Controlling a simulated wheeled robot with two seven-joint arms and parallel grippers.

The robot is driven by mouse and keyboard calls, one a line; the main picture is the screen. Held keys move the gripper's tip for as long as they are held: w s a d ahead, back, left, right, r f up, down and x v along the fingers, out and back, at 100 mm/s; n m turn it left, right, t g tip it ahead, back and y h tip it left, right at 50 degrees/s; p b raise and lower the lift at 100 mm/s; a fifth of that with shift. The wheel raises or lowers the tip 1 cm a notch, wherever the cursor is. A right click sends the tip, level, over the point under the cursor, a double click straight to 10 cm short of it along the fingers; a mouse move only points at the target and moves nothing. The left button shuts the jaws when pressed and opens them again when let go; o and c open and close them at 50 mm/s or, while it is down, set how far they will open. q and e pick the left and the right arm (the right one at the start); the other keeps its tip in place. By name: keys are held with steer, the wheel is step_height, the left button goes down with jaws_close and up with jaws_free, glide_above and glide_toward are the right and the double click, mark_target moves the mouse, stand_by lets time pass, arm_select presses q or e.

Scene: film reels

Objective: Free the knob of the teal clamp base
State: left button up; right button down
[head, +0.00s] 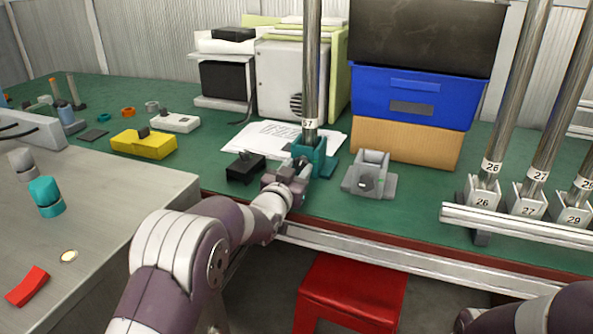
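The teal clamp base (321,160) stands on the green bench, with an upright metal pole (311,75) labelled 57 rising from it. My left gripper (298,172) is at the front left of the base, against or very close to it. It covers that side of the base, and the knob cannot be made out. The fingers are small and dark here, so I cannot tell whether they are open or shut, or whether they touch the knob. Part of my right arm (530,312) shows at the bottom right; its gripper is out of view.
A black block (245,167) is left of my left gripper, and a grey clamp base (370,176) is right of the teal one. Papers (262,138) lie behind. Poles in numbered holders (482,195) stand at right. A red stool (350,290) is below the bench edge.

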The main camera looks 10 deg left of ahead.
arm_select(q)
steer(key=shift+n, duration=0.4)
steer(key=n+p, duration=0.1)
steer(key=n, duration=0.1)
steer(key=shift+n, duration=0.3)
steer(key=shift+n+p, duration=0.8)
steer(key=shift+n, duration=0.9)
steer(key=shift+f, duration=0.1)
steer(key=o, duration=1.1)
steer(key=shift+c, duration=0.2)
steer(key=s+a+p, duration=0.2)
steer(key=s, duration=1)
steer(key=shift+s+a+p, duration=0.2)
steer(key=shift+s+p, duration=0.05)
steer(key=shift+p, duration=0.1)
